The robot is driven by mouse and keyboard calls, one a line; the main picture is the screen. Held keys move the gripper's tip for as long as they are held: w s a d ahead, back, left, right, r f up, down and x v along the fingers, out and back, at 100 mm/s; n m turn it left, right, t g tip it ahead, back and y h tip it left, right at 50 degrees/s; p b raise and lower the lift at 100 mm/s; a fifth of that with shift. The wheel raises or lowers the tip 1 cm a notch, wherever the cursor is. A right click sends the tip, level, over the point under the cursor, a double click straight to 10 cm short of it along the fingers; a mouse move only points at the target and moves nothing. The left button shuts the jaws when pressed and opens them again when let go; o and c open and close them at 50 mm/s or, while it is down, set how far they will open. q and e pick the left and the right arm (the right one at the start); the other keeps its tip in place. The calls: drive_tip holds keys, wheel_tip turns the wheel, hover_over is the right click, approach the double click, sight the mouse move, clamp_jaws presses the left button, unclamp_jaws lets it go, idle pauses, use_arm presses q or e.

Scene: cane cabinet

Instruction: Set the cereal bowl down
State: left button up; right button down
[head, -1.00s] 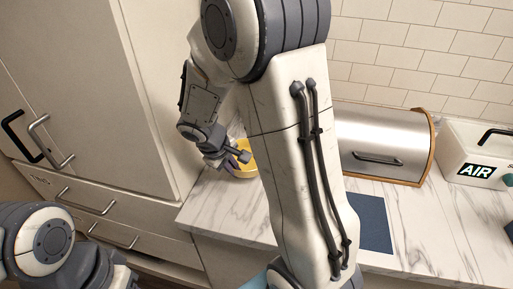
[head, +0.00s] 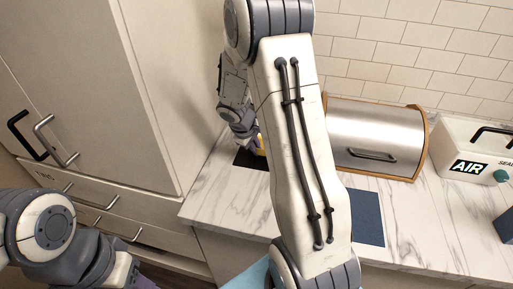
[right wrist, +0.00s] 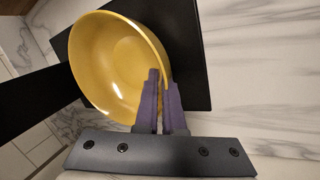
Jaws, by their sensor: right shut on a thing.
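The yellow cereal bowl (right wrist: 120,60) fills the upper left of the right wrist view. My right gripper (right wrist: 162,82) has its purple fingers closed on the bowl's rim. The bowl is over a flat black surface (right wrist: 190,50); I cannot tell whether it touches it. In the head view only a sliver of the bowl (head: 261,146) shows, beside my right gripper (head: 246,138), with my own arm hiding the rest. My left arm is at the lower left, and its gripper end is cut off by the frame's bottom edge.
A steel bread box (head: 370,130) stands at the back. A white box marked AIR (head: 470,150) is at right. A dark blue mat (head: 368,215) lies on the counter. A tall cabinet (head: 90,80) borders the counter's left.

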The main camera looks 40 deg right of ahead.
drive_tip(key=shift+f, duration=0.15)
drive_tip(key=c, duration=1)
unclamp_jaws()
drive_tip(key=p+v, duration=0.1)
drive_tip(key=v, duration=1.1)
drive_tip(key=s+a+n+y, duration=0.1)
drive_tip(key=s+a, duration=0.2)
drive_tip(key=a, duration=0.3)
drive_tip(key=s+a+r+y, duration=0.1)
drive_tip(key=s+a, duration=0.2)
drive_tip(key=a, duration=0.3)
drive_tip(key=s+a+n+y, duration=0.1)
drive_tip(key=s+a, duration=0.2)
drive_tip(key=a, duration=0.3)
drive_tip(key=s+a, duration=0.3)
drive_tip(key=s, duration=0.1)
drive_tip(key=s+a+n+g+y, duration=0.1)
drive_tip(key=s+a, duration=0.2)
drive_tip(key=s, duration=0.2)
drive_tip(key=s+a+y, duration=0.1)
drive_tip(key=s+a, duration=0.2)
drive_tip(key=s, duration=0.2)
drive_tip(key=shift+n, duration=0.3)
